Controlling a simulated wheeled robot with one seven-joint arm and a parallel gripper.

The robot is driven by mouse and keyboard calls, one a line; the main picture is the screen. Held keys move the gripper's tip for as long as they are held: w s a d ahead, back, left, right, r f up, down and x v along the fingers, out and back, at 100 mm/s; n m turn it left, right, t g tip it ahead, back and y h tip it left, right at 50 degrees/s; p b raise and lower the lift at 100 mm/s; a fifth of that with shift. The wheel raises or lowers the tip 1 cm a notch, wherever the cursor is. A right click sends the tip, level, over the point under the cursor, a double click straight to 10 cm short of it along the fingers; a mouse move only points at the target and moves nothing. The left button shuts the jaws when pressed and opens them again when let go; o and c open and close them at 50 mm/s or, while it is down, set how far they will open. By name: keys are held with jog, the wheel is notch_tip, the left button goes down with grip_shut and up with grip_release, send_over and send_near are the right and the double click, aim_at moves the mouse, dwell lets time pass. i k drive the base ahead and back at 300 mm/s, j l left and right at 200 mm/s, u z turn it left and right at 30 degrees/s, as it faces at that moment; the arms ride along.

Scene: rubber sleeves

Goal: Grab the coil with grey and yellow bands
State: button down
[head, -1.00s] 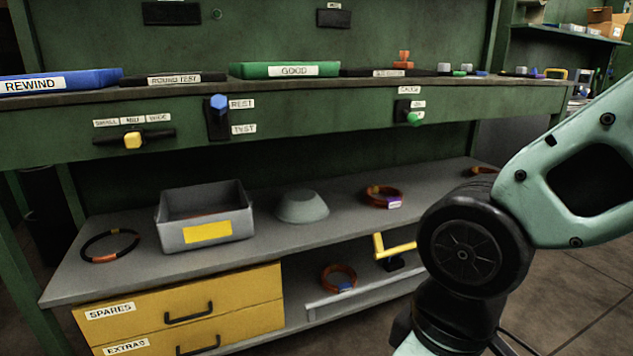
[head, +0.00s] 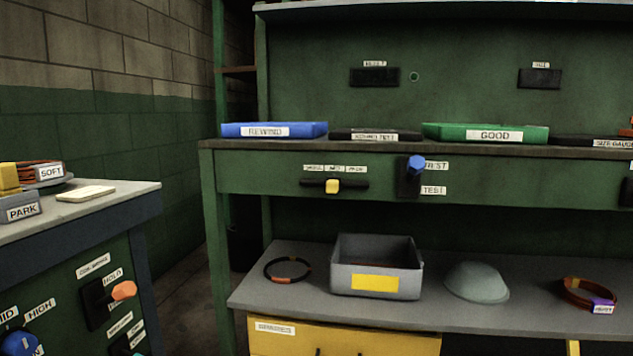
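No coil in view shows clear grey and yellow bands. A thin black coil (head: 287,270) with an orange band lies flat on the lower shelf, left of the grey bin. An orange-red coil (head: 577,297) with a purple band, a yellowish mark and a white label lies at the right of that shelf. Part of a stack of orange-brown coils (head: 40,163) shows behind the SOFT label at the left edge; its bands cannot be made out. My gripper is not in view.
The grey bin (head: 345,280) with a yellow label and a grey dome (head: 476,281) stand on the lower shelf (head: 300,313). Above are a blue REWIND tray (head: 310,130) and a green GOOD tray (head: 440,131). A second bench (head: 120,195) stands left, with a floor gap between.

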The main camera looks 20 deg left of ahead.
aim_at(49, 169)
jog(key=u, duration=2.75)
jog(key=i+l+u, duration=0.15)
jog(key=l+u, duration=0.2)
jog(key=i+l+u, duration=0.1)
jog(key=u, duration=0.2)
jog(key=l+u, duration=0.35)
jog(key=i+l, duration=0.05)
jog(key=l, duration=0.05)
